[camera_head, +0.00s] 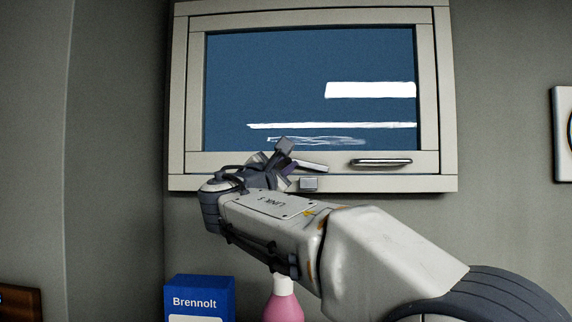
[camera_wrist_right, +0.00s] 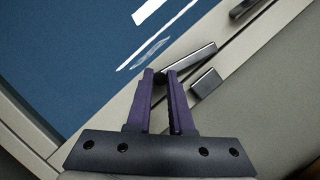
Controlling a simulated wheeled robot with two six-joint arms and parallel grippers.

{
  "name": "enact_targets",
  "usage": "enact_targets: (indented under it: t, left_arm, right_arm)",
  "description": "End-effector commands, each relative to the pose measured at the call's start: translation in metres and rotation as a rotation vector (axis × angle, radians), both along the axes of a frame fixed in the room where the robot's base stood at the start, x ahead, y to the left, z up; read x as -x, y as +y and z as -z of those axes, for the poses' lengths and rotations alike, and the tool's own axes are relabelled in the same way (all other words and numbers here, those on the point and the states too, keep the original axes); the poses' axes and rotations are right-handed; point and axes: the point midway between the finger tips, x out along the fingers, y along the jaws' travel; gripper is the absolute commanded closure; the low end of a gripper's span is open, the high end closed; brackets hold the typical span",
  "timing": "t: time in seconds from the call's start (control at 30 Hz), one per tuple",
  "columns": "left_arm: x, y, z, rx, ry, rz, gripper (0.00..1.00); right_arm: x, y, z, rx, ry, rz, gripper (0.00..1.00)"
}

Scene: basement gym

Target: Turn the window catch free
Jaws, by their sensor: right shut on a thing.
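The window (camera_head: 310,90) is a pale frame with a blue pane, and its sash looks closed. The catch (camera_head: 312,166) is a metallic lever on the lower rail, slightly tilted, with its free end to the right in the head view. My right gripper (camera_head: 286,150) is at its left part. In the right wrist view the catch (camera_wrist_right: 192,60) runs from between the purple fingertips of this gripper (camera_wrist_right: 161,74), which are shut on it. The fingers hide its gripped part. A small grey block (camera_head: 308,184) sits on the outer frame just below the lever. My left gripper is not in view.
A bar handle (camera_head: 381,162) is fixed on the lower rail right of the catch. Below the window stand a blue Brennolt box (camera_head: 198,296) and a pink bottle (camera_head: 284,302), close under my right arm. A wall switch or panel (camera_head: 562,130) is at the right edge.

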Motion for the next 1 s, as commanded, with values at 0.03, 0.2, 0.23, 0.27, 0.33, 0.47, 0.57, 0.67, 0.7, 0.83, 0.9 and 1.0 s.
enact_targets:
  t: [0.03, 0.2, 0.23, 0.27, 0.33, 0.47, 0.57, 0.67, 0.7, 0.83, 0.9, 1.0]
  left_arm:
    - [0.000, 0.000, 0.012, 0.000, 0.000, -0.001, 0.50]
    - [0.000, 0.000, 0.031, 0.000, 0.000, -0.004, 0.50]
    - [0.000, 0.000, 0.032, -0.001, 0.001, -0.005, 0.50]
    - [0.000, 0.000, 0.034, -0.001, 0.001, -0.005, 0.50]
    - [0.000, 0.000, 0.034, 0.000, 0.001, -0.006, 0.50]
    - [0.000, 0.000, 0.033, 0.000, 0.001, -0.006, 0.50]
    - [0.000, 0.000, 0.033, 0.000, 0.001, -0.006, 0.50]
    - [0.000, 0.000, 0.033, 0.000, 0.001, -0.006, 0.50]
    - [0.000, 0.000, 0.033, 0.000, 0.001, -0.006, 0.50]
    - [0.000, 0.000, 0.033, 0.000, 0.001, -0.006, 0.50]
    - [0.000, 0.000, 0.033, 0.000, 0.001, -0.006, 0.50]
    - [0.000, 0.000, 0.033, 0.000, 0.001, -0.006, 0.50]
  right_arm:
    - [0.000, 0.000, 0.008, 0.033, 0.003, -0.001, 1.00]
    - [0.000, -0.001, 0.014, 0.171, 0.020, 0.000, 1.00]
    - [0.000, -0.001, 0.014, 0.188, 0.022, 0.000, 1.00]
    - [0.000, -0.001, 0.014, 0.203, 0.024, 0.001, 1.00]
    - [0.000, 0.000, 0.013, 0.225, 0.028, 0.000, 1.00]
    - [0.000, 0.000, 0.012, 0.233, 0.031, 0.001, 1.00]
    - [0.000, 0.000, 0.012, 0.233, 0.031, 0.000, 1.00]
    - [0.000, 0.000, 0.012, 0.232, 0.031, 0.001, 0.65]
    - [0.000, 0.000, 0.012, 0.231, 0.031, 0.001, 0.50]
    - [0.000, 0.000, 0.012, 0.231, 0.030, 0.000, 0.50]
    - [0.000, 0.000, 0.012, 0.231, 0.029, 0.000, 0.50]
    - [0.000, 0.000, 0.012, 0.230, 0.029, 0.000, 0.50]
